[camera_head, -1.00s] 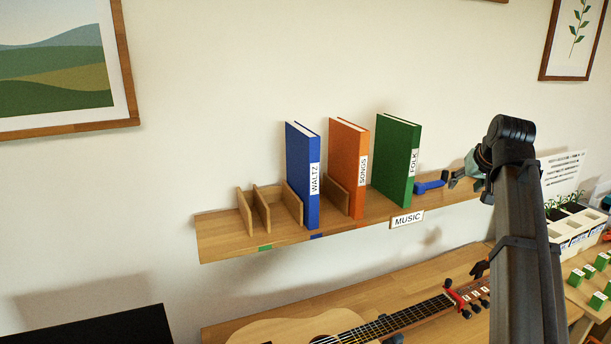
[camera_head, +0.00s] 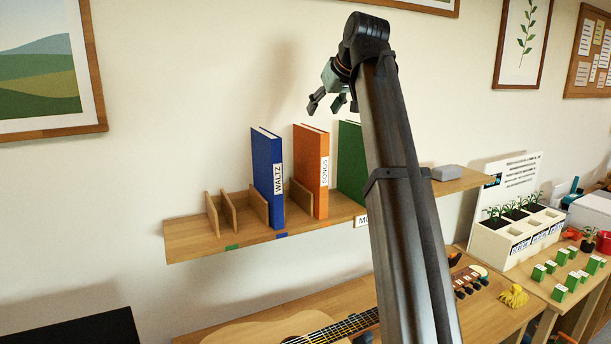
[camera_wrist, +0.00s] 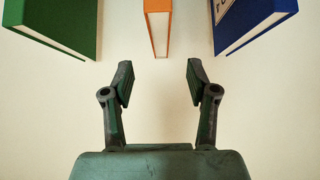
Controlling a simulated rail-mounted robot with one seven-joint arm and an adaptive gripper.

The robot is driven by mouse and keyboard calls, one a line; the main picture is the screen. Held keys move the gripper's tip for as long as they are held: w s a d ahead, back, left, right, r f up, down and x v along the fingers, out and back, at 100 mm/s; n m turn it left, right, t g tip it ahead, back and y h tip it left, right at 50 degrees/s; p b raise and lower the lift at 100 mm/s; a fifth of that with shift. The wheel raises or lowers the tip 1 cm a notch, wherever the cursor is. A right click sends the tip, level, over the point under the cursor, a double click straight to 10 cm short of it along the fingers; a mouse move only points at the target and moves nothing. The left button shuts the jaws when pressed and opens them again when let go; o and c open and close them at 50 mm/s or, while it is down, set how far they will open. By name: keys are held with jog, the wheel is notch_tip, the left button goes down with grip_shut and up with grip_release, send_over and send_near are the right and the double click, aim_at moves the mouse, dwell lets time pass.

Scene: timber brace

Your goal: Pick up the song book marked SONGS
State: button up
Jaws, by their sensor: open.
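The orange song book (camera_head: 311,174), marked SONGS on its spine, stands upright on the wall shelf between the blue WALTZ book (camera_head: 267,180) and the green book (camera_head: 350,162). My gripper (camera_head: 333,104) is open and empty, above the shelf and slightly right of the orange book in the head view. In the wrist view my gripper (camera_wrist: 160,82) has its fingers apart, with the top of the orange book (camera_wrist: 158,22) lined up between them but beyond the tips. The green book (camera_wrist: 62,25) and blue book (camera_wrist: 250,22) show either side. My arm hides part of the green book.
Wooden dividers (camera_head: 229,212) stand on the shelf (camera_head: 195,237) left of and beside the books. A guitar (camera_head: 290,328) lies on the bench below. The wall space above the books is clear.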

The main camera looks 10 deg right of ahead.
aim_at(312, 128)
jog(key=p+x, duration=0.1)
jog(key=x, duration=0.7)
jog(key=shift+w+p, duration=0.15)
jog(key=shift+p, duration=0.15)
jog(key=shift+p+x, duration=1)
jog(key=shift+x, duration=1.6)
jog(key=shift+a+r, duration=0.1)
jog(key=shift+r, duration=0.05)
grip_shut()
